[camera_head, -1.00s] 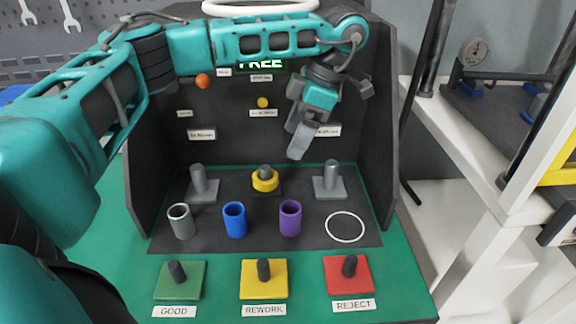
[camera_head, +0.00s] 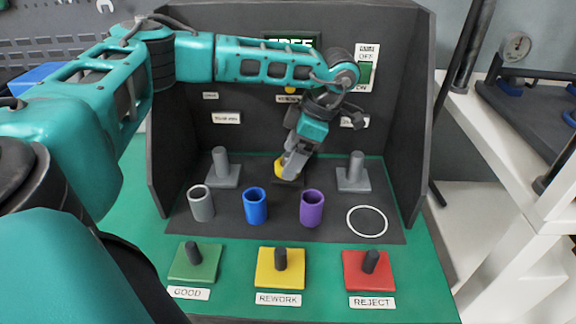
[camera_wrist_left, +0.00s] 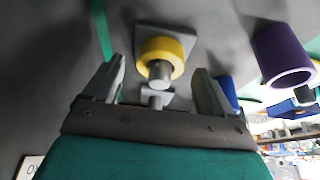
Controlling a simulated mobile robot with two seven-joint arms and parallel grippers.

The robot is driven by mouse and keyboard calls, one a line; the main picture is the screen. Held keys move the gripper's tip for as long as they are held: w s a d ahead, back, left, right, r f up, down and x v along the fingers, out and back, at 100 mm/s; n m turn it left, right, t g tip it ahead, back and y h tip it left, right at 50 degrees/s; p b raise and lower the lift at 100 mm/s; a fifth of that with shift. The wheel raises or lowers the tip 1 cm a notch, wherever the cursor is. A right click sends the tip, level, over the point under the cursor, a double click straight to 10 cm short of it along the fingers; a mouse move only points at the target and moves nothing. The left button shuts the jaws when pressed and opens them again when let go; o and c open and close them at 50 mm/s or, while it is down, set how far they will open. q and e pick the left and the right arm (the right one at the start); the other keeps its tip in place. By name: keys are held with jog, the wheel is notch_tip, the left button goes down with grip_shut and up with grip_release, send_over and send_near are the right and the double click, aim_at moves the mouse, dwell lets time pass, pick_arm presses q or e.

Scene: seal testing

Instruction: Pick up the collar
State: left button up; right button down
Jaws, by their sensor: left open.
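The yellow collar (camera_head: 280,167) sits around the middle grey post at the back of the dark fixture floor. My left gripper (camera_head: 291,168) reaches down in front of it and hides most of it in the head view. In the left wrist view the collar (camera_wrist_left: 174,48) shows whole around its post (camera_wrist_left: 159,73), lying between the lines of the two open fingers and a little beyond their tips. The left gripper (camera_wrist_left: 158,80) is open and empty. I cannot tell whether a finger touches the collar. My right gripper is not in view.
Grey posts stand left (camera_head: 220,165) and right (camera_head: 356,169) of the collar. Grey (camera_head: 201,204), blue (camera_head: 256,206) and purple (camera_head: 312,209) sleeves stand in front, beside a white ring (camera_head: 367,207). Green, yellow and red peg plates (camera_head: 280,278) line the front. Dark panels (camera_head: 418,130) enclose the back and sides.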

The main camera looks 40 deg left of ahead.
pick_arm(q)
jog(key=shift+x, duration=0.8)
jog(key=shift+d, duration=0.1)
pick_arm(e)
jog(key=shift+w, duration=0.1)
pick_arm(q)
jog(key=shift+c, duration=0.4)
jog(key=c, duration=1.3)
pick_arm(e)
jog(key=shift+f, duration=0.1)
pick_arm(q)
jog(key=shift+r, duration=0.15)
